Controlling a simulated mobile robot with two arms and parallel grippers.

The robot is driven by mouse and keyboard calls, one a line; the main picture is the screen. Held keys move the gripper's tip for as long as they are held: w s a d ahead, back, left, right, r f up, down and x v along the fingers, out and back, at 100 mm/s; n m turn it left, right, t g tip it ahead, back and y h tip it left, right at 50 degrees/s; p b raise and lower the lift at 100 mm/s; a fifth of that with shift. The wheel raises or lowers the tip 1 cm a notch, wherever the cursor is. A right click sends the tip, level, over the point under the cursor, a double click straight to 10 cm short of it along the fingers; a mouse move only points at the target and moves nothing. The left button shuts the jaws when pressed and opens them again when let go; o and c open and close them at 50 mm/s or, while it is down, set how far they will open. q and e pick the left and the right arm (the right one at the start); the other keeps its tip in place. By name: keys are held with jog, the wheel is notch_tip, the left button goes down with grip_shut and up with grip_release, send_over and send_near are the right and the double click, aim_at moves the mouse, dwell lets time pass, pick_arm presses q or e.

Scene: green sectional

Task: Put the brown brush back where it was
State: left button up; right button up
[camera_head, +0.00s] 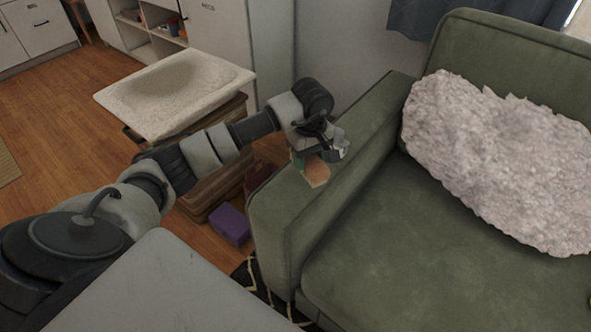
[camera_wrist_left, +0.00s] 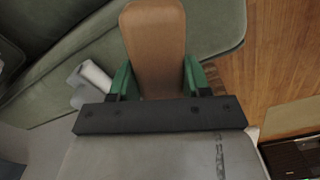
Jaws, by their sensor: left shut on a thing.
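The brown brush (camera_head: 317,173) shows as a small tan-brown piece at the end of my left arm, over the sofa's left armrest. In the left wrist view the brush (camera_wrist_left: 155,40) is a flat brown shape with a rounded end, between the two green fingers. My left gripper (camera_head: 311,160) is shut on it; the gripper also shows in the left wrist view (camera_wrist_left: 160,82). The part of the brush nearest the palm is hidden. I cannot tell whether the brush touches the armrest. My right gripper is not in view.
The green sofa (camera_head: 400,240) fills the right, with a pale fluffy cushion (camera_head: 495,160) on it. Left of the armrest stand a white basin (camera_head: 175,90) on a brown case (camera_head: 215,185) and a purple box (camera_head: 231,224). Wooden floor (camera_head: 60,125) is open at left.

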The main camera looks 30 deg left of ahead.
pick_arm(q)
jog(key=a, duration=0.1)
jog(key=a+f, duration=0.2)
jog(key=shift+s+a, duration=0.15)
jog(key=shift+s, duration=0.1)
jog(key=shift+f, duration=0.6)
notch_tip(320, 180, down, 2)
jog(key=shift+f, duration=0.45)
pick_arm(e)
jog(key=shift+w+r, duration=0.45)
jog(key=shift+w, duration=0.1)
pick_arm(q)
jog(key=shift+f+b, duration=0.1)
jog(key=shift+b, duration=0.2)
jog(key=o, duration=0.9)
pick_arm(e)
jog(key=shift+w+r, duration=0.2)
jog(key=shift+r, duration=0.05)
